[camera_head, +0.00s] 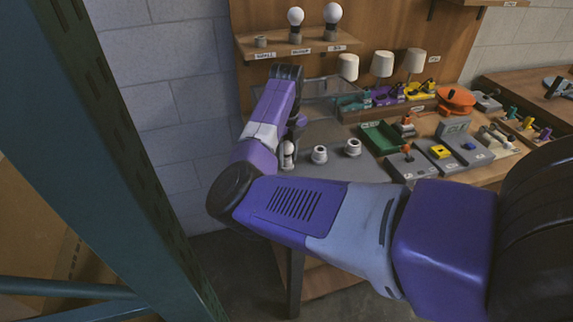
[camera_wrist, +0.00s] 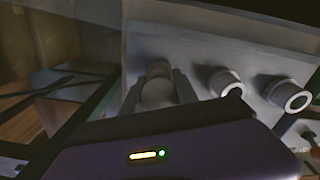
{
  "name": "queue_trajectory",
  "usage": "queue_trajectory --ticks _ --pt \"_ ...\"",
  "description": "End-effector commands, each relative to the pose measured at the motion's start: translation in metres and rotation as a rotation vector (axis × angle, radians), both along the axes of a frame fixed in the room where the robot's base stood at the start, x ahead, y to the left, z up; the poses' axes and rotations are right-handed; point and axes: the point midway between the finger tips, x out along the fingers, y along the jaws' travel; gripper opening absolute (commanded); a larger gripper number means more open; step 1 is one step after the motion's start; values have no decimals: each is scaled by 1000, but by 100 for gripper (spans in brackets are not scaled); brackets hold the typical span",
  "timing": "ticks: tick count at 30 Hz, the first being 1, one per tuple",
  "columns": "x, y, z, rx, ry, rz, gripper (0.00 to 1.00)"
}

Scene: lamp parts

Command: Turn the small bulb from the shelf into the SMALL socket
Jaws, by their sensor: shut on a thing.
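My gripper (camera_head: 289,143) is at the left end of the row of sockets on the bench. In the wrist view its two fingers (camera_wrist: 159,92) are closed on the pale small bulb (camera_wrist: 157,95). The bulb is in line with the leftmost socket (camera_wrist: 159,68), which is mostly hidden behind it. I cannot tell how deep the bulb sits in it. Two other white sockets, the middle one (camera_head: 320,154) and the right one (camera_head: 353,147), stand open and empty. On the shelf (camera_head: 300,47), the small holder (camera_head: 261,41) is empty.
A medium bulb (camera_head: 295,17) and a big bulb (camera_head: 332,14) stand on the shelf above. Lamps with white shades (camera_head: 382,64), a green tray (camera_head: 381,137) and grey blocks (camera_head: 440,155) lie to the right. A teal post (camera_head: 100,150) rises at the left.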

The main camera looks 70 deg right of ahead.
Motion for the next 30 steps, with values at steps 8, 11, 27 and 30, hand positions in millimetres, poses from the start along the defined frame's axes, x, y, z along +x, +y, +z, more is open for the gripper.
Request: queue_trajectory --ticks 8,11,27,30 --pt "-1 1 -4 3 2 -122 6" --pt "0 1 -4 4 1 -245 6" --pt "-1 1 -2 2 4 -601 6" --pt "-1 1 -2 2 3 -600 6"
